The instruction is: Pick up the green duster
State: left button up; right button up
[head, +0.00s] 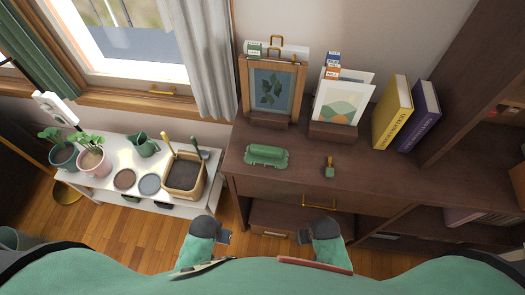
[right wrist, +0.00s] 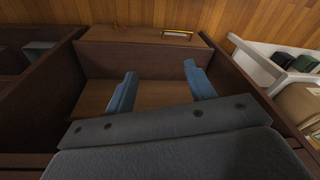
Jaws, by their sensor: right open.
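A small brush-like item (head: 329,168) with a green head and a brownish handle lies on the dark wooden desk top, right of centre. A larger green ribbed object (head: 267,155) lies to its left; I cannot tell for sure which is the duster. My left gripper (head: 226,237) is low in the head view, in front of the desk, its jaws too small to read. My right gripper (head: 306,237) is beside it, in front of and apart from the desk top. In the right wrist view its two blue fingers (right wrist: 160,69) are spread with nothing between them.
The desk (head: 230,160) has a drawer with a brass handle (head: 319,203). A framed leaf picture (head: 270,88), a holder with cards (head: 340,110), and yellow (head: 393,112) and purple books (head: 419,116) stand at its back. A white plant bench (head: 210,170) stands left.

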aim_at(265, 155)
jog(key=z, duration=1.7)
jog(key=u, duration=1.7)
jog(key=k+j+u, duration=0.4)
jog(key=k+j, duration=0.15)
jog(key=k, duration=0.25)
jog(key=k+j+u, duration=0.35)
jog(key=k+j, duration=0.3)
jog(key=j, duration=0.15)
